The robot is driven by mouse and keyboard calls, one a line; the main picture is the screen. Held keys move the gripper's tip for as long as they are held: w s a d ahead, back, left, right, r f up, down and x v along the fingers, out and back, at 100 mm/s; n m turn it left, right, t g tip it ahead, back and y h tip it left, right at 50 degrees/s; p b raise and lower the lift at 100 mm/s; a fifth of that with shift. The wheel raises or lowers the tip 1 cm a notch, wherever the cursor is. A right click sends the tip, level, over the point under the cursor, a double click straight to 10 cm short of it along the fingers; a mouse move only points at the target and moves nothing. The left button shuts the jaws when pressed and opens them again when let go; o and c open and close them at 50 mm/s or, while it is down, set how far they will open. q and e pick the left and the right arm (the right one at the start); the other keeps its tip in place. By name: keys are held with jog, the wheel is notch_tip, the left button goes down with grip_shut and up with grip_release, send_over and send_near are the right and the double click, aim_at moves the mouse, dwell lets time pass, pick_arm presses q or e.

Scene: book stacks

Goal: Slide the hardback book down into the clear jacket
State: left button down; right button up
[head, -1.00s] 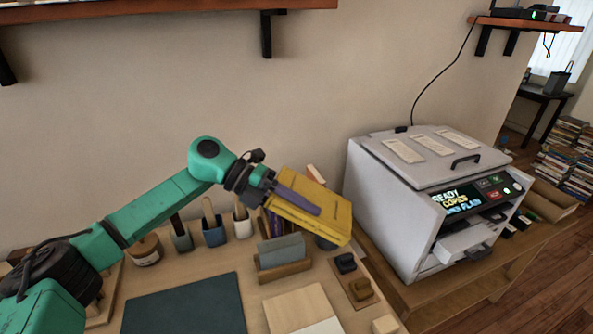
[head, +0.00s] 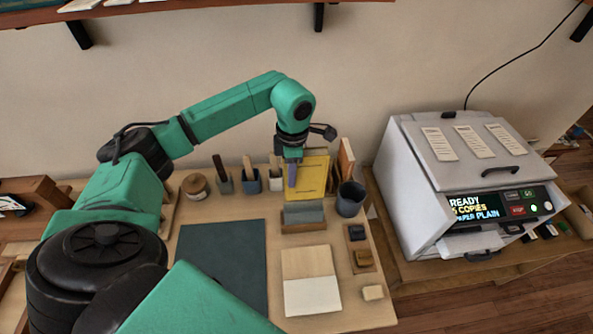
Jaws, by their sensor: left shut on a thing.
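The yellow hardback book (head: 314,176) hangs upright at the back of the desk. My left gripper (head: 292,178) is shut on it, with a purple-grey finger across its front face. A greyish see-through panel, which looks like the clear jacket (head: 303,212), stands in a wooden holder (head: 304,227) just below the book in the picture. The book's lower edge meets the panel's top edge in this view. I cannot tell whether the book is above, behind or inside it. My right gripper is not in view.
A dark cup (head: 350,199) stands right of the holder, and upright books (head: 346,160) are behind. Tool pots (head: 250,182) stand to the left. A dark mat (head: 222,262) and a pale board (head: 312,277) lie in front. A white copier (head: 455,185) is at the right.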

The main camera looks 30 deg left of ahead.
pick_arm(q)
jog(key=shift+f+b, duration=0.45)
jog(key=b, duration=0.4)
send_over(292, 203)
jog(key=s+d, duration=0.1)
jog(key=shift+s+f, duration=0.2)
jog(key=shift+f, duration=2.2)
jog(key=shift+f+b, duration=0.1)
jog(key=shift+b, duration=0.2)
jog(key=shift+f, duration=0.35)
jog(key=shift+f+b, duration=0.1)
jog(key=shift+b, duration=0.25)
jog(key=shift+f+b, duration=3.1)
jog(key=shift+f, duration=0.8)
jog(key=shift+c, duration=2.2)
grip_release()
